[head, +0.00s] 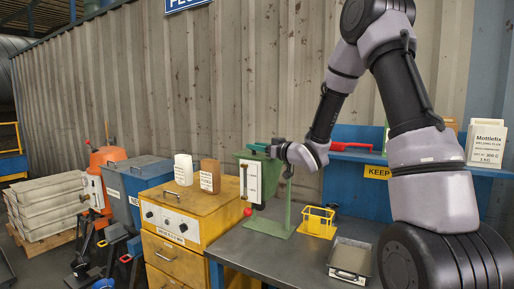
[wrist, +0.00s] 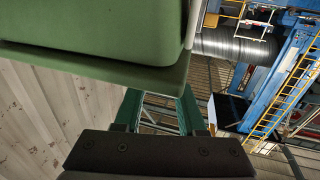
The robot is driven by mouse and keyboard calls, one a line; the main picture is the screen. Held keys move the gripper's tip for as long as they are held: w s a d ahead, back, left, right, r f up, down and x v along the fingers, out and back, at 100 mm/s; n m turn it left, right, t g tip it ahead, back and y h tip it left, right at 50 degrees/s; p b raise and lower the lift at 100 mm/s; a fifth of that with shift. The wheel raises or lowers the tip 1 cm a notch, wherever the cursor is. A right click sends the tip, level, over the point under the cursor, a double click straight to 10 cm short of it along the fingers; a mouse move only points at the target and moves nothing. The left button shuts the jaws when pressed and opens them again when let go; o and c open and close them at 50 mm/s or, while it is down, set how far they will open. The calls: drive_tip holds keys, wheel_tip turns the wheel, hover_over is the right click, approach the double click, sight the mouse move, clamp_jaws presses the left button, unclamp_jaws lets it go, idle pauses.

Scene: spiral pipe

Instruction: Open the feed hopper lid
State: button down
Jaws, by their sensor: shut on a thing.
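The feed hopper (head: 268,176) is a green box on a green stand at the middle of the head view, behind a white gauge panel (head: 254,182). Its lid (head: 256,148) seems to lie level across the top. My gripper (head: 277,148) is at the hopper's top right edge, its arm coming from the right. In the wrist view, green surfaces of the hopper and lid (wrist: 90,62) fill the top left. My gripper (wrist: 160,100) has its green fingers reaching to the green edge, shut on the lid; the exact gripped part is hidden.
A yellow cabinet (head: 185,222) with a white and a brown container stands left of the hopper. A blue shelf (head: 358,156) stands behind, against the corrugated wall.

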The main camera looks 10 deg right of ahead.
drive_tip(key=shift+r, duration=0.1)
drive_tip(key=shift+w+d+r+m, duration=0.15)
drive_tip(key=shift+w+r+m, duration=0.05)
drive_tip(key=shift+r+m, duration=0.3)
drive_tip(key=shift+w+d+r+m, duration=0.15)
drive_tip(key=shift+r+m, duration=0.25)
drive_tip(key=shift+r, duration=0.15)
drive_tip(key=w+d+r+m+g, duration=0.3)
drive_tip(key=w+d+r+m, duration=0.4)
drive_tip(key=w, duration=0.5)
drive_tip(key=shift+w+d+r+m+h, duration=0.15)
drive_tip(key=shift+d+m+h, duration=0.2)
drive_tip(key=shift+d, duration=0.8)
drive_tip(key=shift+c, duration=2.4)
unclamp_jaws()
drive_tip(key=shift+w+d, duration=0.1)
drive_tip(key=shift+r, duration=0.15)
